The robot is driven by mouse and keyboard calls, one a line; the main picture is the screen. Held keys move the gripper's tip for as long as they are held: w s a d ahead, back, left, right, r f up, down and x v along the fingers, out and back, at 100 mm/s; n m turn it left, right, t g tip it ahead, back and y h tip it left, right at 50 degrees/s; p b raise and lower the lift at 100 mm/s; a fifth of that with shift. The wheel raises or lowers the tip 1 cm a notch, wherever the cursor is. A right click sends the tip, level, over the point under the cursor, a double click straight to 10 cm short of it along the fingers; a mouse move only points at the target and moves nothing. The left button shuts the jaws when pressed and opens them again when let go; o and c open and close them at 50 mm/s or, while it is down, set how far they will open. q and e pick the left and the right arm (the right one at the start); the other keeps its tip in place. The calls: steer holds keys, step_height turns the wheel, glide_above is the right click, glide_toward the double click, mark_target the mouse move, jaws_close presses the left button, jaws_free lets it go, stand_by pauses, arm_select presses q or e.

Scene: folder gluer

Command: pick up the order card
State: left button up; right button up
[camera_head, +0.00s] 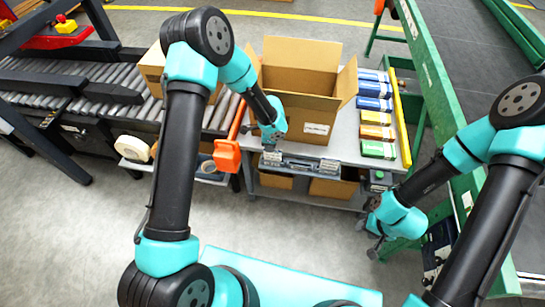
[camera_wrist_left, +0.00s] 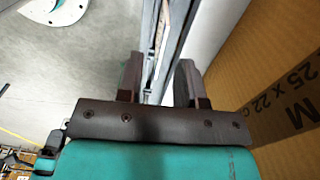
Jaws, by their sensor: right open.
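I cannot make out the order card for certain in either view. A white label (camera_head: 316,129) shows on the front of the open cardboard box (camera_head: 292,117). My left gripper (camera_head: 271,146) points down at the table's front edge, close to the box's front left corner. In the left wrist view my left gripper (camera_wrist_left: 159,84) has its fingers apart, with a grey metal edge showing between and beyond them; I see no card held. My right gripper (camera_head: 372,228) is open, low and to the right of the table, away from the box.
A grey metal fixture (camera_head: 300,164) runs along the front of the grey table (camera_head: 345,150). Several blue, yellow and green cartons (camera_head: 375,104) line the table's right side. A roller conveyor (camera_head: 110,88) lies left, an orange part (camera_head: 227,156) beside my left arm, and a green frame (camera_head: 440,85) right.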

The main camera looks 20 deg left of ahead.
mark_target(272, 156)
arm_select(q)
steer(key=shift+f, duration=0.55)
steer(key=shift+f, duration=0.1)
steer(key=shift+w+d+f, duration=0.1)
steer(key=shift+d+f, duration=0.05)
steer(key=shift+f, duration=1.1)
steer(key=shift+d+f, duration=0.15)
steer(key=shift+f, duration=1.1)
steer(key=shift+c, duration=0.4)
jaws_close()
